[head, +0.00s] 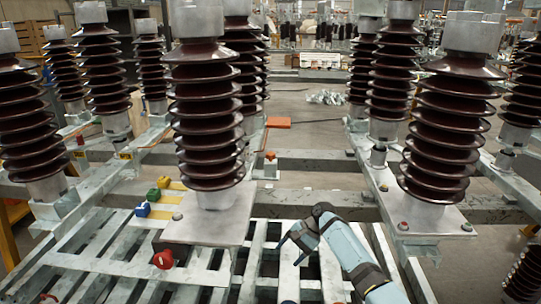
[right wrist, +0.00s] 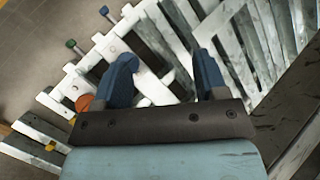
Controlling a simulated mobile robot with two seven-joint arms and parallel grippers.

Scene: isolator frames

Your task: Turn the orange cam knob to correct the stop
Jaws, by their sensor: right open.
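My right gripper (head: 292,250) reaches in from the bottom right over the pale slatted frame in the head view. In the right wrist view its two blue fingers (right wrist: 165,60) are spread apart with nothing between them. A round orange knob (right wrist: 84,102) shows beside the left finger, outside the jaws and partly hidden. In the head view a small orange knob (head: 270,156) sits on the frame behind the near insulator, and a red-orange knob (head: 162,260) sits at the near left. I cannot tell which one matches the wrist view. My left gripper is not in view.
Ribbed brown insulators (head: 206,110) stand left and right (head: 445,140) on metal plates.

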